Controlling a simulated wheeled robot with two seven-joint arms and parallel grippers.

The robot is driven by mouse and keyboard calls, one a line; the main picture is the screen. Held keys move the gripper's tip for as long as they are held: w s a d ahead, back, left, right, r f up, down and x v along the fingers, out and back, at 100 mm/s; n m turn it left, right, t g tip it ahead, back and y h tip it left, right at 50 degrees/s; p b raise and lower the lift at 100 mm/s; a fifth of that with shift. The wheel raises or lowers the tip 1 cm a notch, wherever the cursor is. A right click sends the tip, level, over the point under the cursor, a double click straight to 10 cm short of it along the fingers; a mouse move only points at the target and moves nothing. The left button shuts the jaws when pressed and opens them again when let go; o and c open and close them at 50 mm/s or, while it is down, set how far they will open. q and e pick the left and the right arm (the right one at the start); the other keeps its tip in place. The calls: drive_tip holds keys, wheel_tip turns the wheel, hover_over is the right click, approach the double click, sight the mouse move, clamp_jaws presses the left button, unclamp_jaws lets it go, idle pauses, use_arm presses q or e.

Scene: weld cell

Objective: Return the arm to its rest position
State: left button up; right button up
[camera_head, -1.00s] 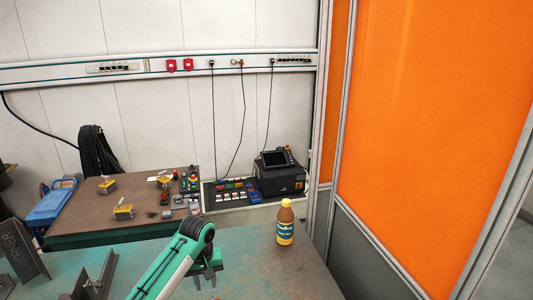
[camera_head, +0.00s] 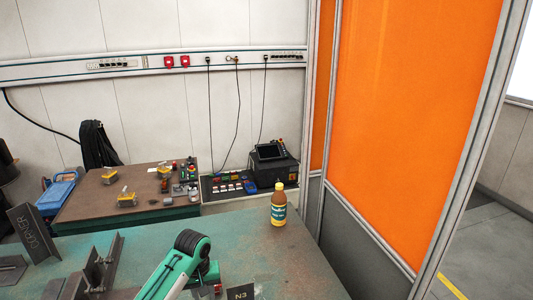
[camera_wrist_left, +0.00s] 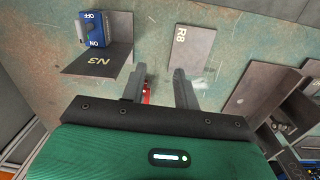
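My left arm, green with a black joint, comes in over the near edge of the green-topped table (camera_head: 262,240) in the head view. My left gripper (camera_head: 206,290) is at the bottom of that view, partly cut off. In the left wrist view its two grey fingers (camera_wrist_left: 158,86) stand apart with a gap between them. A small red thing (camera_wrist_left: 147,93) shows beside the left finger; I cannot tell what it is. No held object shows. My right gripper is not in view.
An angled plate marked N3 (camera_wrist_left: 94,60) and a plate marked R8 (camera_wrist_left: 186,46) lie near the gripper. A blue switch box (camera_wrist_left: 94,28) is beside N3. A bottle (camera_head: 278,208) stands at the table's far right. Steel angle pieces (camera_head: 98,265) lie at left.

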use_arm(q)
drive_tip(key=s+d+f+m+t+h, duration=0.1)
drive_tip(key=s+f+m, duration=0.15)
drive_tip(key=s, duration=0.75)
drive_tip(key=s+f+m+t, duration=0.1)
drive_tip(key=s+f, duration=0.3)
drive_tip(key=s, duration=0.6)
drive_tip(key=s+a+r+m+t+y, duration=0.1)
drive_tip(key=s+a+r, duration=0.15)
drive_tip(key=s, duration=0.55)
drive_tip(key=s+a+r, duration=0.2)
drive_tip(key=s+a, duration=0.1)
drive_tip(key=s, duration=0.5)
wheel_tip(320, 180, down, 31)
drive_tip(key=b, duration=0.2)
drive_tip(key=s+a+f+g, duration=0.1)
drive_tip(key=s+a+f, duration=0.1)
drive_tip(key=s+f, duration=0.8)
drive_tip(key=s+a+f+g, duration=0.1)
drive_tip(key=s+f, duration=0.9)
drive_tip(key=f, duration=0.2)
drive_tip(key=shift+a+f+b, duration=0.2)
drive_tip(key=shift+a+b, duration=0.15)
drive_tip(key=shift+b, duration=0.1)
drive_tip(key=shift+m, duration=0.25)
